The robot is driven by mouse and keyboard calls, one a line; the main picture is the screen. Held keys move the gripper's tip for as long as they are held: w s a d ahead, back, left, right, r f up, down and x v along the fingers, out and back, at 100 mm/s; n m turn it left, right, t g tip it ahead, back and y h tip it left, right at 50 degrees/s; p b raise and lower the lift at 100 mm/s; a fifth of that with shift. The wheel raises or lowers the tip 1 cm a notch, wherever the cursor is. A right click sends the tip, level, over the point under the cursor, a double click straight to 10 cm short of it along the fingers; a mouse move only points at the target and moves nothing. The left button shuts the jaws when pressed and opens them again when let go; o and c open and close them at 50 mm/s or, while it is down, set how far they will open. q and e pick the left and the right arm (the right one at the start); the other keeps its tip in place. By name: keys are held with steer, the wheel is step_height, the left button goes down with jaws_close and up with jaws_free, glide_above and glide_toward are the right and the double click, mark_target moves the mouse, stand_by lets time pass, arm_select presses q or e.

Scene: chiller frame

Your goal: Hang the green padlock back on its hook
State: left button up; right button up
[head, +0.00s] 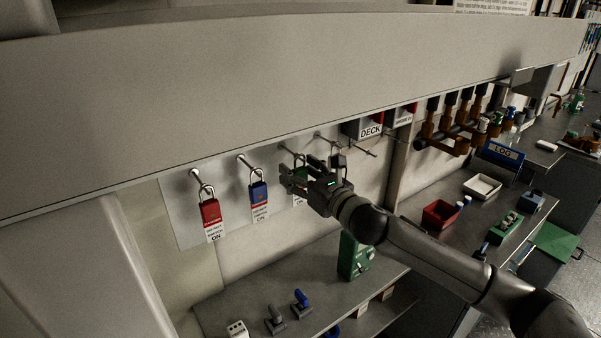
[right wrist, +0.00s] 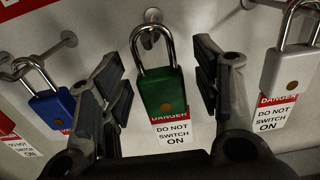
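The green padlock (right wrist: 162,92) is upright between the two fingers of my right gripper (right wrist: 165,85) in the right wrist view. Its shackle appears looped over a metal hook (right wrist: 149,40) on the pale panel. A gap shows between each finger and the padlock body, so the gripper is open around it. A red and white tag (right wrist: 174,128) hangs behind the padlock. In the head view my right gripper (head: 298,179) is at the panel, and only a little green of the padlock (head: 301,173) shows behind it. My left gripper is not in view.
A red padlock (head: 211,213) and a blue padlock (head: 258,192) hang to the left. A white padlock (right wrist: 288,70) hangs close on the right. A broad beam (head: 270,85) runs above the panel. A shelf (head: 235,306) with small items lies below.

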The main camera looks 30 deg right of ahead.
steer(key=shift+s+f, duration=0.1)
steer(key=s+d, duration=0.1)
steer(key=s, duration=1)
steer(key=shift+s+d, duration=0.3)
